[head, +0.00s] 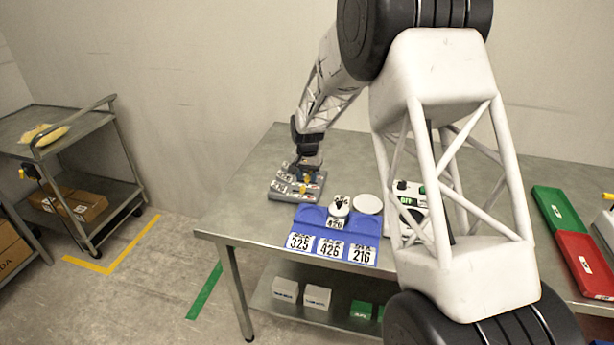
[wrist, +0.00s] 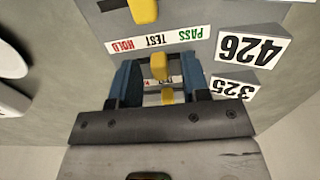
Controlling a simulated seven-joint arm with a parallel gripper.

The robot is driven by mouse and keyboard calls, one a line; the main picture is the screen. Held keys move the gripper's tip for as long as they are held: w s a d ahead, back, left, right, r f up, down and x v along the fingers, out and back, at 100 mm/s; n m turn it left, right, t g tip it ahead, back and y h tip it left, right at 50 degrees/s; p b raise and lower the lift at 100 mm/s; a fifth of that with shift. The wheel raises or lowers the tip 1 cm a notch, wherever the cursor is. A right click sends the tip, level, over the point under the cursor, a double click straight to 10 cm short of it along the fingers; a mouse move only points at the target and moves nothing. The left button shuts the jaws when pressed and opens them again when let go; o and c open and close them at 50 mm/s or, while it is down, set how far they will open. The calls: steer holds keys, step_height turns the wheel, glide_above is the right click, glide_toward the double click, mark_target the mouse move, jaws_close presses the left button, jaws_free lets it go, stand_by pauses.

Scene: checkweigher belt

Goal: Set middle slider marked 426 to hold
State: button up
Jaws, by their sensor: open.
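The grey slider panel (head: 283,196) sits on the left part of the steel table, with yellow knobs and number tags. In the wrist view the 426 tag (wrist: 248,47) is at the right, above the partly cut-off 325 tag (wrist: 232,87). A yellow knob (wrist: 158,66), apparently the 426 row's, stands between my gripper's blue fingers (wrist: 161,80), roughly below the word TEST. My gripper (head: 306,166) is open over the panel, with a gap on both sides of this knob. Another knob (wrist: 143,10) shows at the top edge. A further knob (wrist: 167,96) is partly hidden behind my gripper.
A strip (wrist: 157,38) reads HOLD at left, TEST in the middle, PASS at right. A blue tray (head: 305,257) with number cards 325, 426 and 216 lies right of the panel. Green (head: 557,211) and red (head: 583,266) bins stand at the far right.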

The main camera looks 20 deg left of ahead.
steer(key=shift+f, duration=0.1)
jaws_close()
stand_by(0.3)
steer(key=shift+d, duration=1.35)
jaws_free()
